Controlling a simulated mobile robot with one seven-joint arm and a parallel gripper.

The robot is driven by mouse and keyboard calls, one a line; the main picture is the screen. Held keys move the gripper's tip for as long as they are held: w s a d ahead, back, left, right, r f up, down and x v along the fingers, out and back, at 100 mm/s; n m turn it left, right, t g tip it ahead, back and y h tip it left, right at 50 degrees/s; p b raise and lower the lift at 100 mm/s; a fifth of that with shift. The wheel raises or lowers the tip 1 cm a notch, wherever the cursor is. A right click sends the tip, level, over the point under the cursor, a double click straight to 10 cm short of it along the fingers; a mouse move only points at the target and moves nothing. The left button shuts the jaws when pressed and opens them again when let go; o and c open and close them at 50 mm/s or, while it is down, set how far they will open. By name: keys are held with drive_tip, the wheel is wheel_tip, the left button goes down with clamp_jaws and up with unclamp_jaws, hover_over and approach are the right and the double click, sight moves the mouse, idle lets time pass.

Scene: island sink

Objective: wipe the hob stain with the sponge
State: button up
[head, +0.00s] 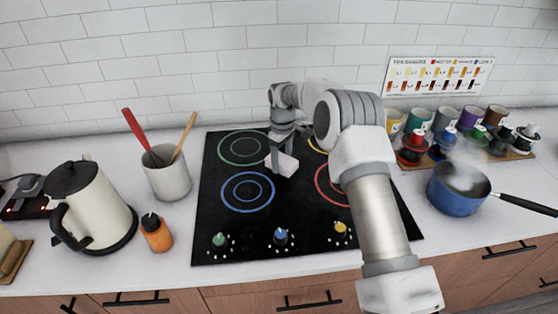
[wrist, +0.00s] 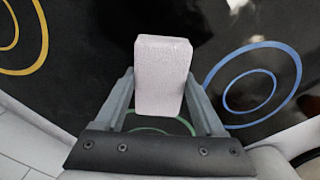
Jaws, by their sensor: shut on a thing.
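The sponge (wrist: 162,75) is a pale pinkish-white block. My gripper (wrist: 163,100) is shut on it, one finger at each side. In the head view the sponge (head: 283,164) is over the middle of the black hob (head: 290,210), between the coloured rings. Whether it touches the glass I cannot tell. I cannot make out a clear stain on the hob. A faint pale mark (wrist: 236,6) shows at the top of the wrist view, and I cannot tell what it is. My arm hides part of the hob's right side.
A cream kettle (head: 92,207), a utensil crock (head: 168,175) and an orange shaker (head: 156,233) stand left of the hob. A steaming blue pot (head: 458,197) is at right, its handle pointing right. Behind it are several cups (head: 443,119). A tiled wall (head: 230,60) closes the back.

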sight(301, 166)
drive_tip(key=shift+w+d+f, duration=0.1)
drive_tip(key=shift+w+d, duration=0.05)
drive_tip(key=shift+d, duration=0.9)
drive_tip(key=shift+w+d+f, duration=0.15)
drive_tip(key=shift+d, duration=0.85)
drive_tip(key=shift+w+d+f, duration=0.1)
drive_tip(key=shift+w+d, duration=0.05)
drive_tip(key=shift+d, duration=0.9)
drive_tip(key=shift+r, duration=0.1)
drive_tip(key=shift+w+a+r+p, duration=0.1)
drive_tip(key=shift+r+p, duration=0.75)
drive_tip(key=shift+r, duration=0.75)
drive_tip(key=shift+a+r+p, duration=0.1)
drive_tip(key=shift+r+p, duration=0.75)
drive_tip(key=shift+r, duration=0.7)
drive_tip(key=shift+r+p, duration=0.95)
drive_tip(key=shift+r, duration=0.55)
